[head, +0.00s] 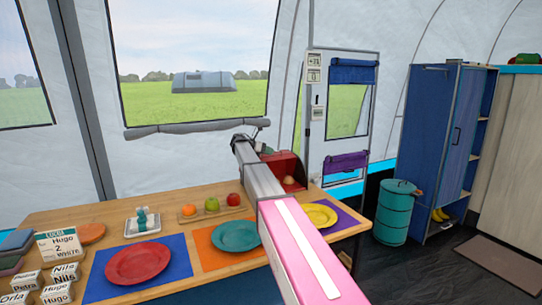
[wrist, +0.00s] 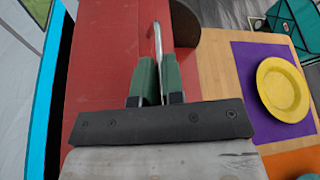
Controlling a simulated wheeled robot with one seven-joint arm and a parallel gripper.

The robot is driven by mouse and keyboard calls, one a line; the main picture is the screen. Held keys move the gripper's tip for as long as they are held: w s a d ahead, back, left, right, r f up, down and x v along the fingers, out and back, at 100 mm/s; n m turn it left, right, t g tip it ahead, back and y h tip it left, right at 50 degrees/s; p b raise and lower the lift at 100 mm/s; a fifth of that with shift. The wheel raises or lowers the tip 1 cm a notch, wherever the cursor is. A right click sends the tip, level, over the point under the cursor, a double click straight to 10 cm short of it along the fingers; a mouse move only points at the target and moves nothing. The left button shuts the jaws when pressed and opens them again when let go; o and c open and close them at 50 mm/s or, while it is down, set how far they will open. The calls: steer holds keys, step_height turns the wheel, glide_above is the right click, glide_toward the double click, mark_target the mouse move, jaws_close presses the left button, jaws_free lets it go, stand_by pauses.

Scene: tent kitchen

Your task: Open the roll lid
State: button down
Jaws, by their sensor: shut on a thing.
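A red bin (head: 287,165) with a roll lid stands at the back of the table, partly hidden behind my arm in the head view. A small tan round thing shows at its front; I cannot tell whether it is inside. In the wrist view a broad red surface of the bin (wrist: 105,50) fills the left and middle. My gripper (wrist: 157,75) has its green fingers close together on a thin metal handle (wrist: 157,38) in front of the red surface. In the head view my gripper (head: 262,148) is small beside the bin's upper left, and its fingers are unclear.
A yellow plate (head: 319,215) on a purple mat lies right of my arm. A teal plate (head: 236,235), a red plate (head: 139,263) and a fruit board (head: 210,212) lie left of it. A teal drum (head: 395,212) stands on the floor beyond the table.

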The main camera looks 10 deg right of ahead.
steer(key=shift+w+a, duration=0.15)
steer(key=shift+w, duration=0.4)
steer(key=c, duration=1.2)
jaws_free()
steer(key=shift+f, duration=0.1)
steer(key=shift+c, duration=0.2)
steer(key=v, duration=1)
steer(key=shift+a+r, duration=0.2)
steer(key=shift+a, duration=0.15)
